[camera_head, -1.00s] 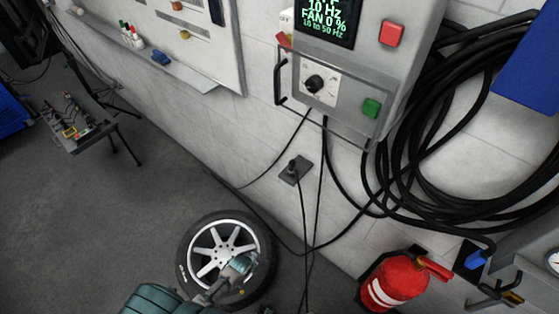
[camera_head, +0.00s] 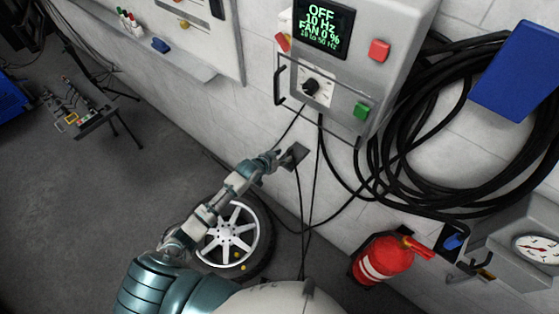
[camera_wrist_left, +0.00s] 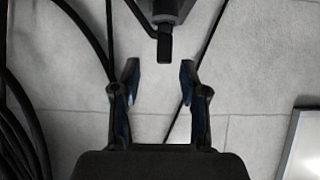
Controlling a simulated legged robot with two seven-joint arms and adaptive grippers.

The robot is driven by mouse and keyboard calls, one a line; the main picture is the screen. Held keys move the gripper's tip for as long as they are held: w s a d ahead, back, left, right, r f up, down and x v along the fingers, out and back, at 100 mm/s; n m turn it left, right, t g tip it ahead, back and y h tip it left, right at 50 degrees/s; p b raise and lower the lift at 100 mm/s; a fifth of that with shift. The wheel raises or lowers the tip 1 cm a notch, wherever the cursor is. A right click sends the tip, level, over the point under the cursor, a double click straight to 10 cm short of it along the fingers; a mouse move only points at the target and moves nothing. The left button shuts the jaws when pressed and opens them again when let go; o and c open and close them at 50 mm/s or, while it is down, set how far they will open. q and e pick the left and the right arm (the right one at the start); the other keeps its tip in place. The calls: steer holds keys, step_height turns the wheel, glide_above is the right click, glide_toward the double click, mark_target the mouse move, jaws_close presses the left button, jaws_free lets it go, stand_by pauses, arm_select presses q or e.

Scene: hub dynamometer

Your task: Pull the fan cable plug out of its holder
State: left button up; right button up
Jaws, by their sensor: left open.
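The fan cable plug holder (camera_head: 296,154) is a small dark plate low on the wall, below the control box. My left gripper (camera_head: 276,161) is right beside it and partly covers it; the plug is hard to make out in the head view. In the left wrist view, a dark holder (camera_wrist_left: 166,10) with a short black plug (camera_wrist_left: 164,47) shows at the top middle. My left gripper (camera_wrist_left: 158,70) is open there, its two fingertips spread apart. The plug end lies just past the fingertips, about midway between them, with nothing gripped. My right gripper is not in view.
The control box (camera_head: 350,70) hangs above, its screen reading OFF. Black cables (camera_head: 400,170) hang from it and loop at the right. A red fire extinguisher (camera_head: 383,259) is at the lower right.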

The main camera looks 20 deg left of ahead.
mark_target(288, 151)
arm_select(q)
steer(key=w+f+b, duration=0.1)
steer(key=w+b, duration=0.1)
steer(key=w+f+b, duration=0.2)
steer(key=shift+d+f, duration=0.1)
steer(key=shift+f, duration=0.05)
steer(key=shift+w+d+f, duration=0.15)
steer(key=shift+w+d, duration=0.05)
steer(key=shift+w, duration=0.05)
steer(key=shift+w+d+b, duration=0.25)
steer(key=shift+d+b, duration=0.05)
steer(key=shift+d, duration=0.15)
steer(key=shift+a, duration=0.3)
jaws_close()
steer(key=shift+d+r+p, duration=0.15)
steer(key=shift+r+p, duration=0.1)
steer(key=shift+p, duration=0.05)
steer(key=shift+r+p, duration=0.35)
steer(key=shift+p, duration=0.05)
